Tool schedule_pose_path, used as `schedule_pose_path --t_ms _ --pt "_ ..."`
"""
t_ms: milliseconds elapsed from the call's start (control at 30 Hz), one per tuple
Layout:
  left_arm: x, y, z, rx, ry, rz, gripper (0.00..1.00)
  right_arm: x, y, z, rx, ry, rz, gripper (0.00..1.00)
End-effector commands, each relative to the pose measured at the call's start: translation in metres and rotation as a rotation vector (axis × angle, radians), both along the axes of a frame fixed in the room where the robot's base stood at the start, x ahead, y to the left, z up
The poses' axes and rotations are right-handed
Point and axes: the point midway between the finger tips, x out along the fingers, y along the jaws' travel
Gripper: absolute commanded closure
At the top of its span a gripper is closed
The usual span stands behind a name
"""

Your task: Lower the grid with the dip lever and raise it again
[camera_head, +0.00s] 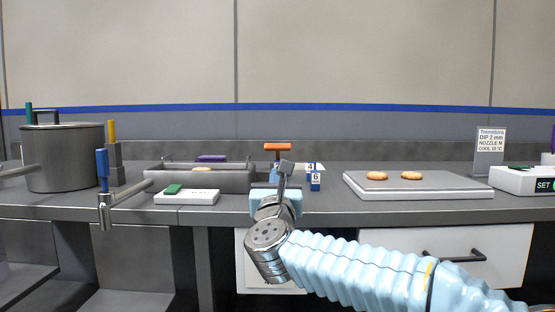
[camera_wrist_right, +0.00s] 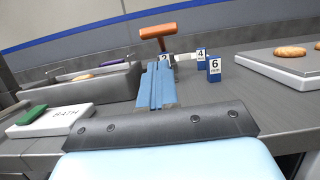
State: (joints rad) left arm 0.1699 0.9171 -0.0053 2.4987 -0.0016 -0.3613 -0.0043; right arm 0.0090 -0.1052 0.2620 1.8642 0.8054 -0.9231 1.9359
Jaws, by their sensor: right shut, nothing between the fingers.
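An orange T-shaped handle (camera_head: 277,147), which looks like the dip lever, stands upright on a dark stem behind my right wrist. It also shows in the right wrist view (camera_wrist_right: 157,31). The grey bath trough (camera_head: 200,180) is left of it. A biscuit (camera_head: 202,169) shows at its rim, apparently on the grid, which is mostly hidden. My right gripper (camera_wrist_right: 158,68) is shut and empty, its blue fingers pointing at the lever's base. The fingertips appear just short of the stem; contact cannot be told. My left gripper is not in view.
A white box with a green button (camera_head: 187,196) sits before the trough. A pot (camera_head: 64,158) and a blue-handled tap (camera_head: 102,170) are left. A white-edged tray (camera_head: 420,188) with two biscuits is right.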

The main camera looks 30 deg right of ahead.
Motion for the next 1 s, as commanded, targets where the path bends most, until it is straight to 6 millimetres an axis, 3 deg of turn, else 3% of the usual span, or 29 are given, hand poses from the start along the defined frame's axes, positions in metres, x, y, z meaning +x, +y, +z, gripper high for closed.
schedule_pose_path --t_ms 233,700,1000 --pt "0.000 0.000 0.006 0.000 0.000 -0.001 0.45 0.013 -0.008 0.006 -0.001 0.002 -0.001 1.00" --pt "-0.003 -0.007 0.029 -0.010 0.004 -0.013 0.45 0.075 -0.046 0.027 0.000 0.002 0.001 1.00" --pt "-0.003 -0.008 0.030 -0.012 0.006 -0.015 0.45 0.082 -0.050 0.028 -0.001 0.002 -0.001 1.00"
